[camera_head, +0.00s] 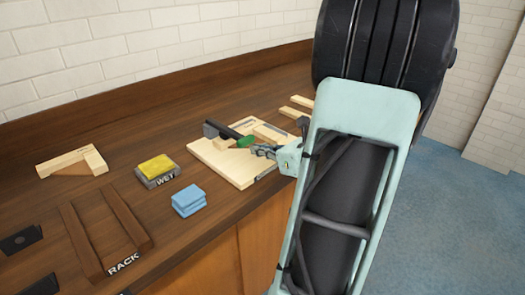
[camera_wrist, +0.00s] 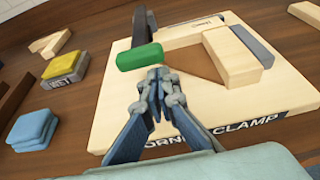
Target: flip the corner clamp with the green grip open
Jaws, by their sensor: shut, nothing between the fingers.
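The corner clamp's green grip (camera_wrist: 140,57) shows just beyond my fingertips in the wrist view, on a dark lever arm (camera_wrist: 139,26). In the head view the green grip (camera_head: 246,141) lies low beside the fingers. The clamp sits on a pale wooden board (camera_wrist: 108,110) marked with a partly hidden "CORNER CLAMP" label. A light wooden frame piece (camera_wrist: 232,55) lies on the board to the right of the grip. My gripper (camera_wrist: 158,76) is shut and empty, its fingertips together close to the grip; whether they touch it I cannot tell. It also shows in the head view (camera_head: 258,150).
A yellow sponge on a grey "WET" block (camera_head: 157,170) and blue sponges (camera_head: 188,200) lie left of the board. A wooden rack (camera_head: 107,236) stands at the front left. An L-shaped wooden corner (camera_head: 72,162) lies farther back. Bare bench lies between them.

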